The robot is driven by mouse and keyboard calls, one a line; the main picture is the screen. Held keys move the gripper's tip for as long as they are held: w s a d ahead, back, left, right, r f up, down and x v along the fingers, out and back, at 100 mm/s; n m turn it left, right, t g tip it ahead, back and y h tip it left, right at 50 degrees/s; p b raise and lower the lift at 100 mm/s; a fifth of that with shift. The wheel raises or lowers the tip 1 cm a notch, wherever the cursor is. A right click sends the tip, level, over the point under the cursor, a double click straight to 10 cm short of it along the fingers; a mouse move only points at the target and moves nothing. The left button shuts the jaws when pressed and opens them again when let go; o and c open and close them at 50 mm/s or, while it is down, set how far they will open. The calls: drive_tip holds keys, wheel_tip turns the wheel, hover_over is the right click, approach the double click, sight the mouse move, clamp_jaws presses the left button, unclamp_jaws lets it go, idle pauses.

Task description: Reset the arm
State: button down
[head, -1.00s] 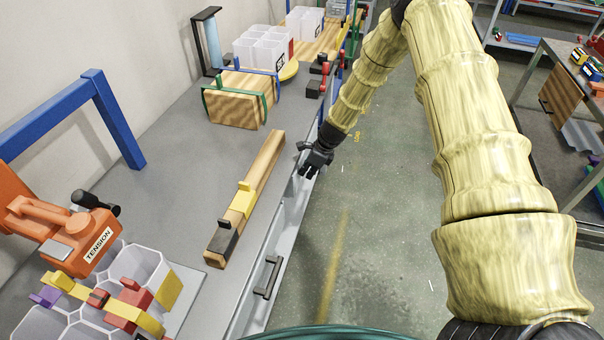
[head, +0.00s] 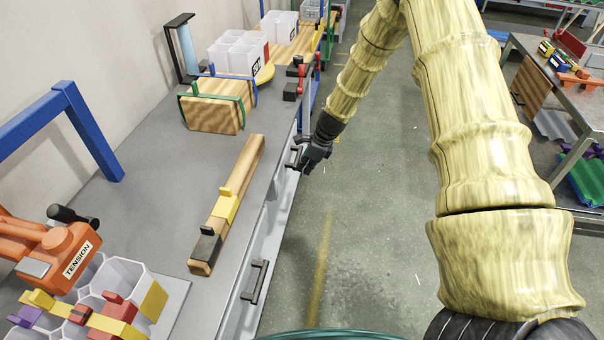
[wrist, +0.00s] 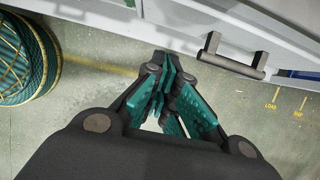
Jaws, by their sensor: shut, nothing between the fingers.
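My gripper (head: 308,166) is black and hangs at the end of my yellow arm, just off the front edge of the grey workbench. In the wrist view its teal-padded fingers (wrist: 170,80) are drawn together with nothing between them. Below it are the bench's drawer fronts and the floor. A dark drawer handle (wrist: 232,58) shows just beyond the fingers in the wrist view, apart from them.
The workbench (head: 150,170) holds a wooden bar (head: 232,195) with a yellow clamp, a strapped wood block (head: 213,110), white bins (head: 238,52) and an orange tension tool (head: 62,250). The green floor (head: 370,220) is open. Another table (head: 560,95) stands at right.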

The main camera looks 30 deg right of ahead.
drive_tip(key=shift+b+v, duration=0.3)
drive_tip(key=shift+v, duration=2.2)
drive_tip(key=s+a+f+n+g+h, duration=0.1)
drive_tip(key=s+a+f+n, duration=0.25)
drive_tip(key=s+f, duration=0.3)
drive_tip(key=s+a+f+n+g+h, duration=0.1)
drive_tip(key=s+a+f+n, duration=0.1)
drive_tip(key=s+f+n, duration=0.45)
drive_tip(key=s+a+f+n+g+h, duration=0.15)
drive_tip(key=s+f, duration=0.25)
drive_tip(key=s, duration=0.5)
drive_tip(key=s+a+n, duration=0.3)
drive_tip(key=s+n, duration=0.1)
drive_tip(key=s, duration=0.3)
drive_tip(key=s+a+f+n, duration=0.1)
drive_tip(key=s+a+n, duration=0.2)
drive_tip(key=s+n, duration=0.2)
drive_tip(key=s+a+f+n, duration=0.1)
drive_tip(key=s+a+n, duration=0.2)
drive_tip(key=s, duration=0.8)
drive_tip(key=shift+s+a+f+n+t, duration=0.15)
drive_tip(key=shift+a+n+t, duration=0.15)
drive_tip(key=shift+n, duration=0.55)
